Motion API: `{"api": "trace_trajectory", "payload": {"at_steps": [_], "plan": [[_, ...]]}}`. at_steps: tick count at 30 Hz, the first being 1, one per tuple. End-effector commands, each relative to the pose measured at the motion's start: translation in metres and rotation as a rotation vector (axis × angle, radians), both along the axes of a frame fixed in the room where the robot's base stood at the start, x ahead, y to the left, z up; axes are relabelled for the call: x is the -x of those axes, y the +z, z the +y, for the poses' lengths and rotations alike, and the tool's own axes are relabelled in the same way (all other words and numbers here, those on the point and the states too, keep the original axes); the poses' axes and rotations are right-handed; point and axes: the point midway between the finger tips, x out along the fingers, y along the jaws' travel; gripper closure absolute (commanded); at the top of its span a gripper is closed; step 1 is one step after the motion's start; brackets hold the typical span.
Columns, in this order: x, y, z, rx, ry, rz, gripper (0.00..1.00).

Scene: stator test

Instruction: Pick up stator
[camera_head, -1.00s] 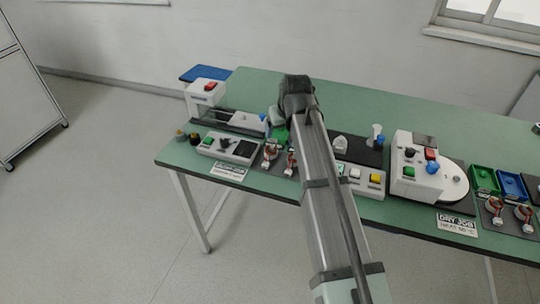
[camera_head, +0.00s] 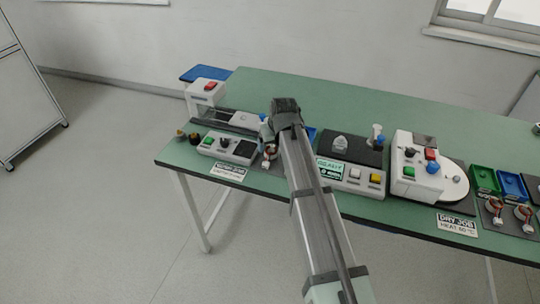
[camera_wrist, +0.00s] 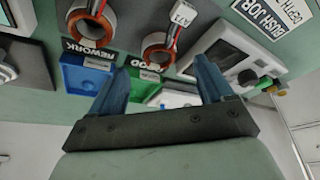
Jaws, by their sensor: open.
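Two stators, copper-wound rings with red wires, lie on a dark mat in the wrist view: one near the top middle (camera_wrist: 157,50), the other at upper left (camera_wrist: 92,22). In the head view one stator (camera_head: 270,152) shows left of my arm; the other is hidden by the arm. My gripper (camera_wrist: 160,65) is open and empty, its two blue fingers pointing toward the mat. The nearer stator appears between the fingertips in the wrist view, not gripped; the gap to it is hard to judge. In the head view the fingers are mostly hidden.
A blue REWORK bin (camera_wrist: 88,76) and a green GOOD bin (camera_wrist: 138,88) sit beside the stators. A control box (camera_head: 226,147) stands to the left, another (camera_head: 350,177) to the right. Two more stators (camera_head: 492,204) (camera_head: 523,213) lie far right. The table's back (camera_head: 330,105) is clear.

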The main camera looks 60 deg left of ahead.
Motion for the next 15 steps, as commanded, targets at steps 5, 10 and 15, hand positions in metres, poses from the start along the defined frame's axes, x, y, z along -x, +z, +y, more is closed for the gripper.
{"api": "trace_trajectory", "payload": {"at_steps": [5,10,15], "plan": [[-0.001,-0.018,0.006,0.003,0.000,0.001,0.20],[-0.003,-0.039,0.015,0.003,0.000,0.000,0.20],[-0.003,-0.045,0.017,0.000,0.000,-0.001,0.20]]}}
